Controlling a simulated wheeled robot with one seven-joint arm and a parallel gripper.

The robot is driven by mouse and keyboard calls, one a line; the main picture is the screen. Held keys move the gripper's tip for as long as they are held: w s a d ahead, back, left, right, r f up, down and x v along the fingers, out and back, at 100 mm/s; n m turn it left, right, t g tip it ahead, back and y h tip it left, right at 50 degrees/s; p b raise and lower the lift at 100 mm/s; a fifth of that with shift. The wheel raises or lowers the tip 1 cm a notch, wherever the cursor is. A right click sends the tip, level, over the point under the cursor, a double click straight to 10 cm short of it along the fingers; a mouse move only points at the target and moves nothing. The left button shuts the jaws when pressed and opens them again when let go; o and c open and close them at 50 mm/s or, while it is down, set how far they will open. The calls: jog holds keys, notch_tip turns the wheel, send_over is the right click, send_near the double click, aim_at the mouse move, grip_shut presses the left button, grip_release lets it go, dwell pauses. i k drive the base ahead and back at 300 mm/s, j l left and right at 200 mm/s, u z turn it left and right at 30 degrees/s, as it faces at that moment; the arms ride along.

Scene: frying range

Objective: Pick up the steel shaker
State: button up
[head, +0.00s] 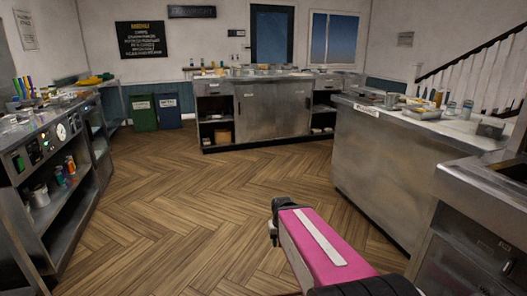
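I cannot single out the steel shaker for sure. Several small cups, bottles and metal containers stand on the right counter (375,160), and a small grey metallic container (391,100) there is too small to identify. More small items line the back counter (272,104) and the left counter, also too small to tell apart. My pink arm reaches in from the bottom right. The dark end of my gripper (275,226) is over the open floor, far from any counter top. Its fingers do not show clearly, and I see nothing held.
The wooden floor (190,190) is clear between the counters. The left counter (50,165) has open shelves with cans and jars. A green bin (143,113) and a blue bin (168,111) stand at the back wall. A steel unit (480,200) is close at right.

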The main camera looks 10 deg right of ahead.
aim_at(390, 98)
jog(key=i+z, duration=0.4)
jog(key=i+j+z, duration=0.5)
jog(key=i+z, duration=0.25)
jog(key=i+j+z, duration=0.2)
jog(key=j+z, duration=0.2)
